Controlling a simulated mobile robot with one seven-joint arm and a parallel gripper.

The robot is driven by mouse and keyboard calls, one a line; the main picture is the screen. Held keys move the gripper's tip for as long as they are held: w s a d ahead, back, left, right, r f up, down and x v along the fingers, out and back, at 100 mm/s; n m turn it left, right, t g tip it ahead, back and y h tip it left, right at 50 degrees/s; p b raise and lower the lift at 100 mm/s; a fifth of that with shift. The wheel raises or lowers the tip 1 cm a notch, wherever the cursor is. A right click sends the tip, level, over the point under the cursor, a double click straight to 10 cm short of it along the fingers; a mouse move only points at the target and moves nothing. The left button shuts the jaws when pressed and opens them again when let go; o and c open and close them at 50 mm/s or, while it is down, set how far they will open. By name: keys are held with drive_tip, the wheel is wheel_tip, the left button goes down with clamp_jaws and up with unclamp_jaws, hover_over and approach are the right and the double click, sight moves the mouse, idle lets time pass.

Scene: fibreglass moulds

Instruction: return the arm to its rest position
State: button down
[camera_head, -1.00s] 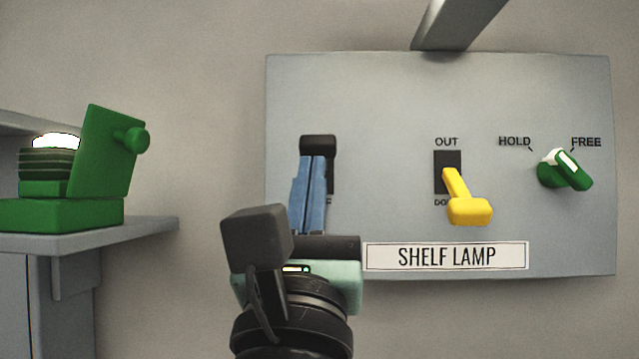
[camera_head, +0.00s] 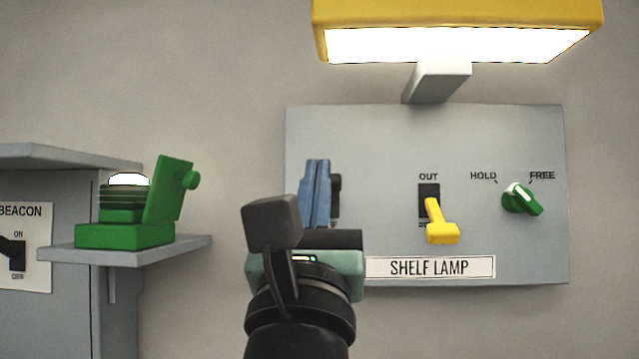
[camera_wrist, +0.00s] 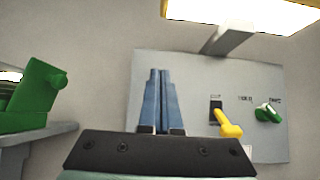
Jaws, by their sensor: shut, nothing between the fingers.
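My gripper (camera_head: 315,194) has blue fingers that are closed together with nothing between them. In the head view it stands in front of the left part of the grey panel (camera_head: 390,135) and hides most of a dark switch there. It also shows in the wrist view (camera_wrist: 158,100), fingers upright and together, with the panel behind and to the right. My dark wrist and arm rise from the bottom of the head view. Whether the fingers touch the panel cannot be told from the head view.
A lit yellow lamp (camera_head: 460,18) juts out above. At left, a green lidded unit (camera_head: 125,235) stands on a grey shelf (camera_head: 190,246) beside a BEACON switch (camera_head: 14,250).

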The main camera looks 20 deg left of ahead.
drive_tip(key=shift+s+d, duration=0.1)
drive_tip(key=s+d+f+n+t+h+b, duration=0.1)
drive_tip(key=s+d+f+n+h+b, duration=0.2)
drive_tip(key=n, duration=1.3)
drive_tip(key=s+d+f+n+h+b, duration=0.3)
drive_tip(key=s+d+f+n+b, duration=0.3)
drive_tip(key=n, duration=1.1)
drive_tip(key=s+d+f, duration=0.1)
drive_tip(key=d+f, duration=0.2)
drive_tip(key=d, duration=0.1)
drive_tip(key=shift+d+t+h, duration=0.4)
